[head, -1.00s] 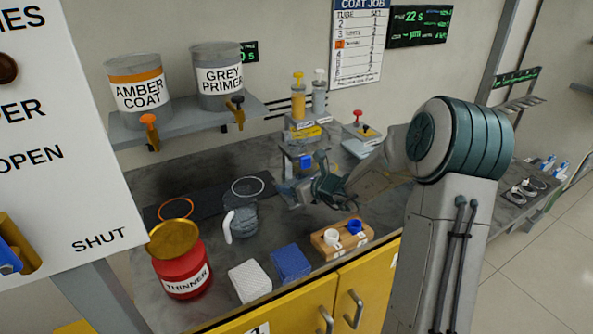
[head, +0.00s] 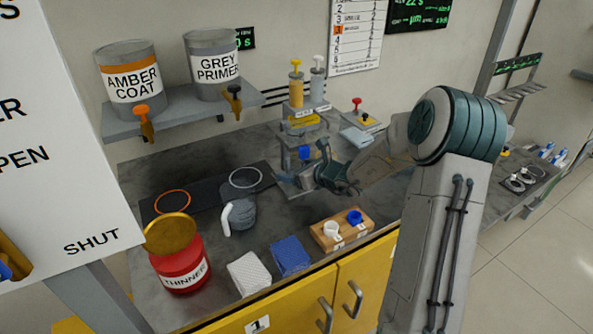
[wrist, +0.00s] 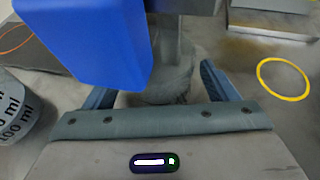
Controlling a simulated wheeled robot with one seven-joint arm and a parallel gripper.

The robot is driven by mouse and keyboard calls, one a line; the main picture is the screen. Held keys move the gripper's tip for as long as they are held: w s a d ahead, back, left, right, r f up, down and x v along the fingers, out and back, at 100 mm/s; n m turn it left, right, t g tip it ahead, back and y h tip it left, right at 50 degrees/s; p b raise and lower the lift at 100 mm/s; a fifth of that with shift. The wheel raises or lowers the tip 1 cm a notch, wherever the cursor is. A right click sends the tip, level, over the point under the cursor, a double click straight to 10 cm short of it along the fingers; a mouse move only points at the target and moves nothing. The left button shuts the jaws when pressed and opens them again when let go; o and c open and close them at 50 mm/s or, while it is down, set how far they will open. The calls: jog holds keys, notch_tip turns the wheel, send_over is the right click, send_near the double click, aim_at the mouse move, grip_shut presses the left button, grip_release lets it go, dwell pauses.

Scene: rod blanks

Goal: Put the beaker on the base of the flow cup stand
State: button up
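My gripper (head: 300,182) is low at the flow cup stand (head: 287,160), reaching left. In the wrist view its fingers (wrist: 165,85) are apart, one on each side of a grey, see-through vessel (wrist: 165,80) that looks like the beaker. Whether the fingers press on it cannot be told. A large blue part (wrist: 95,40), seemingly of the stand, overhangs the vessel and hides its upper left and part of the left finger. The same blue part (head: 303,152) shows small in the head view. The stand's base is mostly hidden by my gripper.
A grey jug (head: 242,214) with a white handle stands left of my gripper; a vessel marked in ml (wrist: 18,110) is at left in the wrist view. The red thinner can (head: 180,268), a white pad (head: 248,273), a blue pad (head: 291,256) and a wooden cup block (head: 327,247) line the front.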

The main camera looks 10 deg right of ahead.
jog(key=shift+r, duration=0.15)
jog(key=shift+s+d+r, duration=0.1)
jog(key=shift+s+r, duration=0.05)
jog(key=p+v, duration=0.1)
jog(key=v, duration=1)
jog(key=shift+s, duration=0.2)
jog(key=s+a+n+g, duration=0.2)
jog(key=s+a+n, duration=0.1)
jog(key=s+n, duration=0.1)
jog(key=s+a+r+n+g, duration=0.1)
jog(key=s+a+n+g, duration=0.1)
jog(key=s+a+n, duration=0.2)
jog(key=s+a+r+n+g, duration=0.1)
jog(key=s+a+n+g, duration=0.2)
jog(key=s+a+n, duration=0.1)
jog(key=shift+s+a+r+n, duration=0.1)
jog(key=shift+s+n, duration=0.2)
jog(key=shift+n, duration=0.35)
jog(key=shift+s+a+r+n, duration=0.15)
jog(key=shift+s+n, duration=0.1)
jog(key=shift+n, duration=0.4)
jog(key=s+d+r+n+g+h, duration=0.1)
jog(key=s+d+n+h, duration=0.1)
jog(key=s+n, duration=0.5)
jog(key=s+d+r+n+g+h, duration=0.1)
jog(key=s+d+n+h, duration=0.2)
jog(key=s+n+h, duration=0.2)
jog(key=shift+s+n, duration=1.2)
jog(key=shift+n, duration=0.2)
